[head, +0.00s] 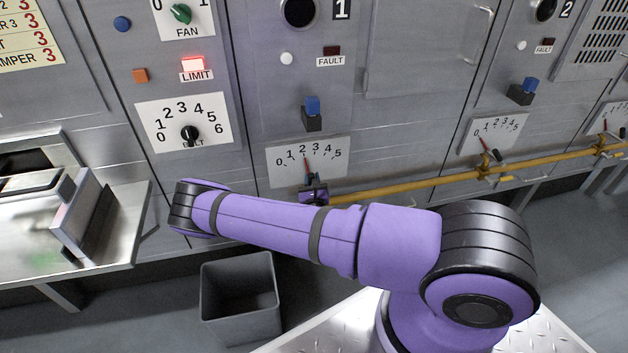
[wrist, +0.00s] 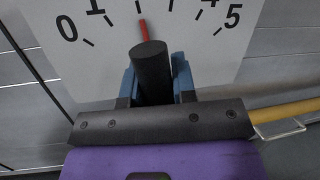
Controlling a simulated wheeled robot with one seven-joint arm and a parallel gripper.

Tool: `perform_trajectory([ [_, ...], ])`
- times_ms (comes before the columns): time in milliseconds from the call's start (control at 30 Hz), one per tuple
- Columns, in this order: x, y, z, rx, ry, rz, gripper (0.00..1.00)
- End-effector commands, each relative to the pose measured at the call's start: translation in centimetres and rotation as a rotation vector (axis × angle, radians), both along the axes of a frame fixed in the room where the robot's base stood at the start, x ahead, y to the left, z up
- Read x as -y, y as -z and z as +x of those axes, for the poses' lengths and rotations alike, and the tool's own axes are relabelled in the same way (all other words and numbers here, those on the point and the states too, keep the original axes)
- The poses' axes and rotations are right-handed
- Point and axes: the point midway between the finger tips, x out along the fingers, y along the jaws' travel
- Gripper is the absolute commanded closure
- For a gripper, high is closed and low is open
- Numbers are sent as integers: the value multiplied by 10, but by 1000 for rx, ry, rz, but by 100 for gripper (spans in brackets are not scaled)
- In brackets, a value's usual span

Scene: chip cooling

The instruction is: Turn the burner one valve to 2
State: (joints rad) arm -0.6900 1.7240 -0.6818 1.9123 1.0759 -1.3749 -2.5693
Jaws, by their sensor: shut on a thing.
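The burner one dial plate (head: 335,172) is white with numbers 0 to 5, on the grey panel below the blue switch. Its red pointer (head: 307,163) points up at about the 2. In the wrist view the red pointer (wrist: 144,30) lines up with the mark after 1, with the 2 itself out of the picture. The black valve handle (wrist: 152,68) stands between the blue fingertips of my gripper (wrist: 155,90), which is shut on it. In the head view my gripper (head: 313,190) is small and partly hidden by my arm, at the dial's lower edge.
A yellow pipe (head: 400,187) runs right from the valve to the burner two dial (head: 494,132). A dark bin (head: 240,298) stands on the floor below my arm. A metal fryer ledge (head: 105,225) juts out at left. The belt dial (head: 185,122) is up and left.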

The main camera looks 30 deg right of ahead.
Motion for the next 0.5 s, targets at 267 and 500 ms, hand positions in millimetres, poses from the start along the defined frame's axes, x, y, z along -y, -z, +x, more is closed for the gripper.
perform_trajectory([
  [267,-1,2,-1,-5,1,-2,100],
  [500,-1,2,-1,-4,0,-1,49],
])
